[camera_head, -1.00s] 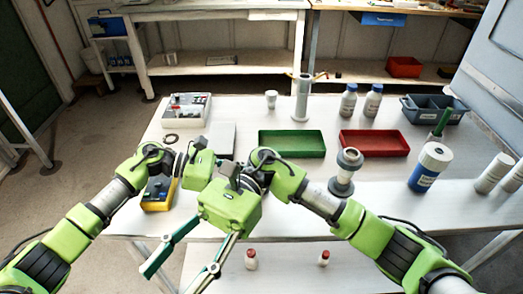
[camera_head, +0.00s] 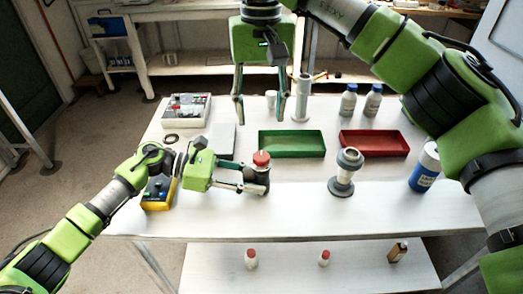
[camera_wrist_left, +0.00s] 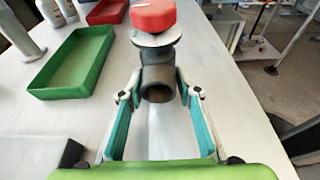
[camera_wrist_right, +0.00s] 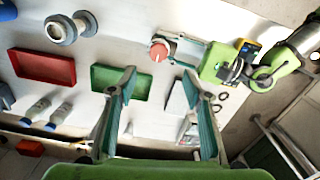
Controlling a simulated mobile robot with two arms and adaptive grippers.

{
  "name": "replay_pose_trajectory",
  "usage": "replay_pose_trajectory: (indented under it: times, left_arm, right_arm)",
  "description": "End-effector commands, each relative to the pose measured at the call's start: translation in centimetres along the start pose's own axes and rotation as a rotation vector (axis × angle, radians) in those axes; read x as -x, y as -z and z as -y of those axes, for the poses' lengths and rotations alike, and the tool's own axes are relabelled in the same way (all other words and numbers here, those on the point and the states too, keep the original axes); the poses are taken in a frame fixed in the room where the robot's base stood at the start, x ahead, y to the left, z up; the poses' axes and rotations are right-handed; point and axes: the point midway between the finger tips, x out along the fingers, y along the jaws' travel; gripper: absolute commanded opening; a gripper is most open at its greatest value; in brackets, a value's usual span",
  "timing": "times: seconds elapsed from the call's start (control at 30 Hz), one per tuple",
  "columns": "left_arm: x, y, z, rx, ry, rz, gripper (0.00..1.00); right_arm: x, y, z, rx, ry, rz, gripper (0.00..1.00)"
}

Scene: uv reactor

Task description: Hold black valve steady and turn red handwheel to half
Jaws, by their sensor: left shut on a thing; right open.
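The black valve (camera_head: 257,181) stands on the white table with the red handwheel (camera_head: 261,158) on top. In the left wrist view the valve's dark body (camera_wrist_left: 158,80) is between my left fingers, below the red handwheel (camera_wrist_left: 153,15). My left gripper (camera_head: 245,180) is shut on the valve body from the left. My right gripper (camera_head: 258,108) is open and empty, raised above the table behind the valve, fingers pointing down. In the right wrist view the red handwheel (camera_wrist_right: 159,51) lies beyond the open fingers (camera_wrist_right: 165,85), apart from them.
A green tray (camera_head: 291,155) and a red tray (camera_head: 374,156) lie behind the valve. A grey flanged part (camera_head: 345,172) stands to the right, beside a blue-labelled bottle (camera_head: 424,168). A yellow box (camera_head: 158,193) is at the left. The front of the table is clear.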

Motion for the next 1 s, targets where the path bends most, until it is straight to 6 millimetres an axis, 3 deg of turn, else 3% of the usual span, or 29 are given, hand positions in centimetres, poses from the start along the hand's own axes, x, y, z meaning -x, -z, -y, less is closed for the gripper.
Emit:
replay_pose_trajectory:
  times: [0.17,0.63,0.8,1.0]
  left_arm:
    - [0.0,0.0,0.0,0.0,0.001,0.0,0.19]
    - [0.0,0.0,0.0,0.0,0.001,0.0,0.19]
    - [0.0,0.0,0.0,0.0,0.0,0.0,0.19]
    - [0.0,0.0,0.0,0.0,0.0,0.0,0.19]
  right_arm:
    - [-1.3,0.1,-0.3,0.004,-0.011,-0.006,0.45]
    - [-10.0,0.1,-0.3,0.003,-0.008,-0.004,0.45]
    - [-11.4,0.2,-0.3,0.002,-0.007,-0.006,0.45]
    - [-11.7,0.2,-0.3,0.002,-0.008,-0.007,0.45]
